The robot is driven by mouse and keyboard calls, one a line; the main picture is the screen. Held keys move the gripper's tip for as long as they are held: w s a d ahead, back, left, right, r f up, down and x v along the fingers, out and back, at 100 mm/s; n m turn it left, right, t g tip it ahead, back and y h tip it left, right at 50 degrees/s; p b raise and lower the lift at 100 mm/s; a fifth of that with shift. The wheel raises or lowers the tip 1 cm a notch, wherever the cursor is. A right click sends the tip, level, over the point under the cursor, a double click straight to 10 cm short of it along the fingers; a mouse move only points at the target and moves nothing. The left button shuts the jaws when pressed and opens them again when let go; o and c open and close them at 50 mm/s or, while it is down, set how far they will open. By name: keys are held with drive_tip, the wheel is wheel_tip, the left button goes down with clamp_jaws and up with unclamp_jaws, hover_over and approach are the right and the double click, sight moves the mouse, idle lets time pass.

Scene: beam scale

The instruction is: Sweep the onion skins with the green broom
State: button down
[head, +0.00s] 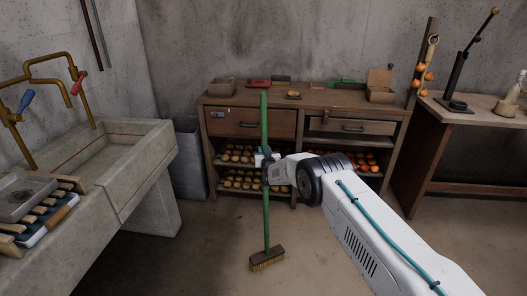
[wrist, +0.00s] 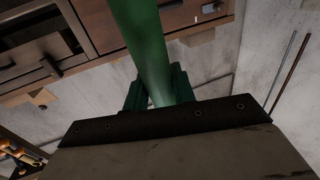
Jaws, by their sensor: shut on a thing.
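The green broom (head: 266,222) stands nearly upright, its bristle head low at the floor in front of the wooden dresser. Its handle rises past my gripper (head: 266,161), which is shut around the upper part of the handle. In the wrist view the green handle (wrist: 147,45) fills the top middle, close to the camera. I cannot make out any onion skins on the floor.
A wooden dresser (head: 252,122) with shelves of onions or potatoes (head: 240,183) and oranges stands behind the broom. A stone sink (head: 130,170) is at left, a grey bin (head: 188,160) beside it. A wooden table (head: 455,115) stands at right. The floor around the broom head is bare.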

drive_tip(key=s+d, duration=0.5)
drive_tip(key=s, duration=0.6)
drive_tip(key=s+d, duration=0.6)
drive_tip(key=s, duration=0.5)
drive_tip(key=s+d, duration=0.6)
drive_tip(key=s, duration=0.5)
drive_tip(key=shift+s, duration=0.15)
idle(0.4)
drive_tip(key=shift+w+a+r, duration=0.1)
drive_tip(key=shift+w+a, duration=2.8)
drive_tip(key=shift+w, duration=2.75)
drive_tip(key=shift+w+a+f, duration=0.1)
drive_tip(key=shift+w+a, duration=2.75)
drive_tip(key=shift+w, duration=2.8)
drive_tip(key=shift+w+a+r, duration=0.1)
drive_tip(key=shift+w+a, duration=2.8)
drive_tip(key=shift+w, duration=2.75)
